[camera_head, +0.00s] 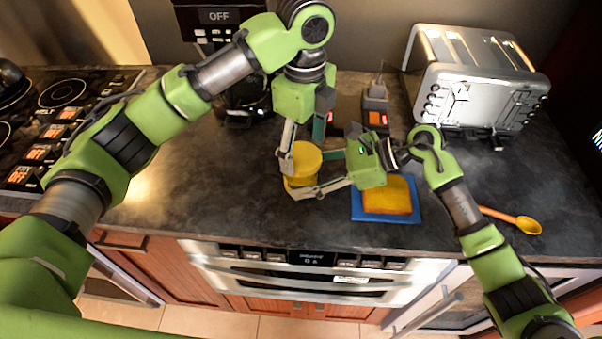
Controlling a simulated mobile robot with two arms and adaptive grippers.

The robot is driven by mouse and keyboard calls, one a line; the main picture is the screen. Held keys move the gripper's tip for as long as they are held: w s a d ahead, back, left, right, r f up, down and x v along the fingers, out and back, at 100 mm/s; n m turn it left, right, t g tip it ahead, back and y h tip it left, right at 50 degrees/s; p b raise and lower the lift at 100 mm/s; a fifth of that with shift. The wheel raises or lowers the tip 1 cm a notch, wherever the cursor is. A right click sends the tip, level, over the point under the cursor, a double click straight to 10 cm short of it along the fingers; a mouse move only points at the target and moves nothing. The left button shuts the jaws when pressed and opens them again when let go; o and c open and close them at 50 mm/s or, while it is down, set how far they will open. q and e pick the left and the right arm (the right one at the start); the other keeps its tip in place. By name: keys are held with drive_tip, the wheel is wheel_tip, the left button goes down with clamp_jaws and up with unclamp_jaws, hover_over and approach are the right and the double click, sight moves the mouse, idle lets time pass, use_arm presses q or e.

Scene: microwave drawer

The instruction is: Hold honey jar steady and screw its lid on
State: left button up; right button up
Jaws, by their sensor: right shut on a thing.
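The honey jar (294,183) stands on the dark counter near its front edge, with a round yellow lid (305,157) on top. My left gripper (298,154) points down from above, its fingers spread apart, one in front of the lid's left side and one behind it. Whether they touch the lid is unclear. My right gripper (312,174) reaches in from the right and is shut on the jar's side, with its near finger in front of the jar. Much of the jar's body is hidden by the lid and fingers. I cannot tell how tightly the lid sits.
A slice of bread (386,196) lies on a blue board (386,216) right of the jar. An orange spoon (527,225) lies further right. A toaster (477,82) and a coffee machine (214,18) stand behind. The stove (60,130) is left; the counter between is clear.

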use_arm(q)
drive_tip(key=shift+r, duration=0.1)
drive_tip(key=shift+r, duration=2.4)
use_arm(e)
drive_tip(key=shift+w, duration=0.1)
drive_tip(key=o, duration=1.7)
drive_tip(key=v, duration=1.2)
drive_tip(key=shift+d, duration=0.1)
use_arm(q)
drive_tip(key=shift+s, duration=0.1)
